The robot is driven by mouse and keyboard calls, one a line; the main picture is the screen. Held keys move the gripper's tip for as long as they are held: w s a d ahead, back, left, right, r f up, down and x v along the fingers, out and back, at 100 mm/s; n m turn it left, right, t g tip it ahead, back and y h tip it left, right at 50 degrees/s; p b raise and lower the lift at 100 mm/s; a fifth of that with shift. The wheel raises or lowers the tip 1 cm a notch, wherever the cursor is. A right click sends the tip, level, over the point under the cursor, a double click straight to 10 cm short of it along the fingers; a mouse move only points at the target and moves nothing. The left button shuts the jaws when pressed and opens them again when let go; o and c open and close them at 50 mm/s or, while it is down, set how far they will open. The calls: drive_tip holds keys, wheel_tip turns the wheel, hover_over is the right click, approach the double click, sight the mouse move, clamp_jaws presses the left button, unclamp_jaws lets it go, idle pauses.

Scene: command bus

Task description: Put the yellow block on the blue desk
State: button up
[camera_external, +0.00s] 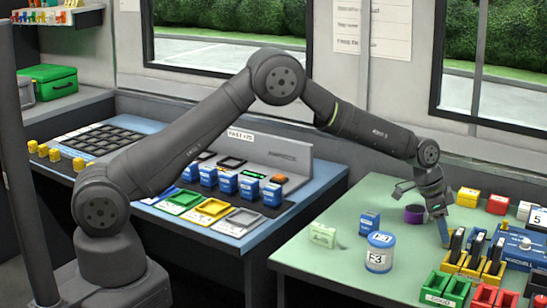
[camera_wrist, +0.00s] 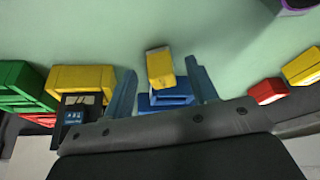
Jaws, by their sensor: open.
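A yellow block (camera_wrist: 160,66) shows in the wrist view between the two fingers of my gripper (camera_wrist: 159,72), in front of a blue object (camera_wrist: 168,94). My gripper is open, and I cannot tell if either finger touches the block. In the external view my gripper (camera_external: 441,222) points down over the green desk, and the block between the fingers cannot be made out there. The blue desk (camera_external: 320,178) stands to the left, below my arm, with panels and blue blocks on it.
The green desk (camera_external: 310,262) also holds a round blue-and-white container (camera_external: 380,253), a purple ring (camera_external: 414,214), green trays (camera_external: 437,287), and another yellow block (camera_external: 468,197) beside red ones. Several yellow blocks (camera_external: 55,155) line the blue desk's left edge.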

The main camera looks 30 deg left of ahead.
drive_tip(key=shift+x, duration=1)
